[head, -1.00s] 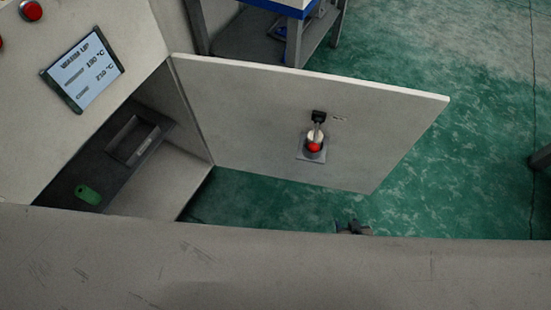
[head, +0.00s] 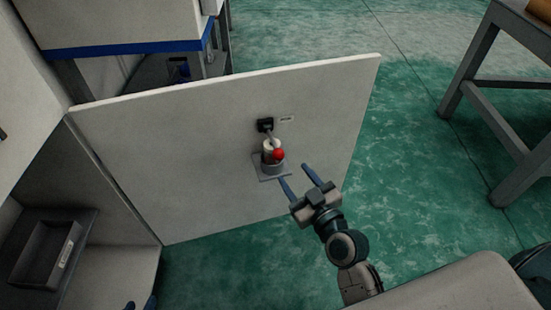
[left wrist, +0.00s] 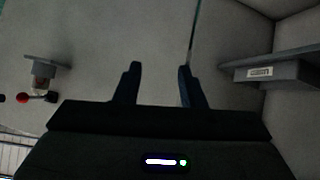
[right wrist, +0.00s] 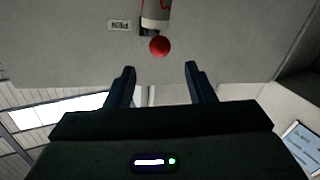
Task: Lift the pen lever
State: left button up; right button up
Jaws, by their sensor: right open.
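The pen lever (head: 278,154) has a red ball knob and sits on the pale door panel, in front of a cream cylinder on a grey bracket (head: 270,168). In the right wrist view its red knob (right wrist: 160,46) shows beside a label reading PEN (right wrist: 120,26). My right gripper (head: 298,175) is open and empty, just below and right of the lever, apart from it. My left gripper (head: 141,304) shows only as fingertips at the bottom edge of the head view. In the left wrist view its fingers (left wrist: 160,72) are apart and empty; the red knob (left wrist: 22,98) is at left.
The open door panel (head: 180,150) stands out from a cabinet at left. A dark tray (head: 45,255) with a labelled recess lies inside the cabinet. A table frame (head: 480,85) stands at upper right. Green floor (head: 420,180) is clear to the right of the door.

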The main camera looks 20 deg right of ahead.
aim_at(282, 158)
jog(key=w, duration=0.3)
jog(key=w+a, duration=0.1)
jog(key=w, duration=0.2)
jog(key=w+a+p, duration=0.1)
jog(key=w, duration=0.2)
jog(key=shift+w, duration=0.15)
jog(key=shift+d, duration=0.1)
grip_shut()
